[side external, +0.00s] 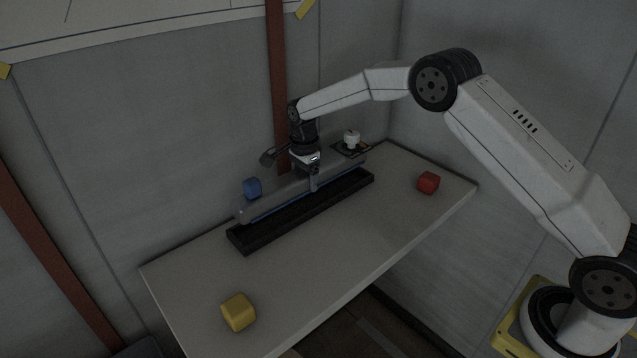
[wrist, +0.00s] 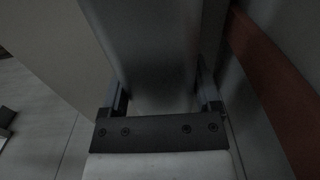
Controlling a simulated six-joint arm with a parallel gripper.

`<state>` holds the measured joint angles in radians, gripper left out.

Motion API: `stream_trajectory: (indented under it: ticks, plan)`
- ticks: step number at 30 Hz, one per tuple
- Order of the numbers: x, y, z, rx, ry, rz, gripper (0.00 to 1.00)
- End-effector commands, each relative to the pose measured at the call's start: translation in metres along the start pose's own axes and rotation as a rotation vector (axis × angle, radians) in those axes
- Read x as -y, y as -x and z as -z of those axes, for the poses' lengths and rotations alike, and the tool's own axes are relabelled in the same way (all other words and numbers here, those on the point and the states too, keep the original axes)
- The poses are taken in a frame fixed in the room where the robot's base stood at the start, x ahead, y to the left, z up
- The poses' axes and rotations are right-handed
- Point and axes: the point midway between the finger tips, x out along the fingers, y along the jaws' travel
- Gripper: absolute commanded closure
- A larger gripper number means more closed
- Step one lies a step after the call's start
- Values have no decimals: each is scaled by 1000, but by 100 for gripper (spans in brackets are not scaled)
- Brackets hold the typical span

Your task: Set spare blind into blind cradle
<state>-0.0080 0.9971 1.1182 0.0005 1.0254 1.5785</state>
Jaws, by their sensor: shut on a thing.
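The spare blind is a long grey bar (side external: 275,202) with a blue lower edge in the side view. My gripper (side external: 314,182) is shut on it near its middle. The blind is held roughly parallel to the black blind cradle (side external: 238,238), a long shallow trough on the table. The blind appears just above or at the cradle's back edge; whether they touch cannot be told. In the wrist view the grey blind (wrist: 158,50) lies between both fingers of my gripper (wrist: 160,98), and the cradle is not made out there.
A blue cube (side external: 252,187) shows behind the blind's left end. A dark item with a white knob (side external: 351,138) is at the back. A red cube (side external: 428,183) sits at right and a yellow cube (side external: 239,312) at front left.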

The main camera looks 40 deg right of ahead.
Motion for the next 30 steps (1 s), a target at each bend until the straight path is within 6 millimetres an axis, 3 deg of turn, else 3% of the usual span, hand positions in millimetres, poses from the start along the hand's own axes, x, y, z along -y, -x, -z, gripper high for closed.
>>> stream_trajectory:
  ticks: [15, 30]
  plan:
    - [1, -28, 0, 0, 0, 2, 100]
    - [1, -31, 0, 0, 0, 3, 100]
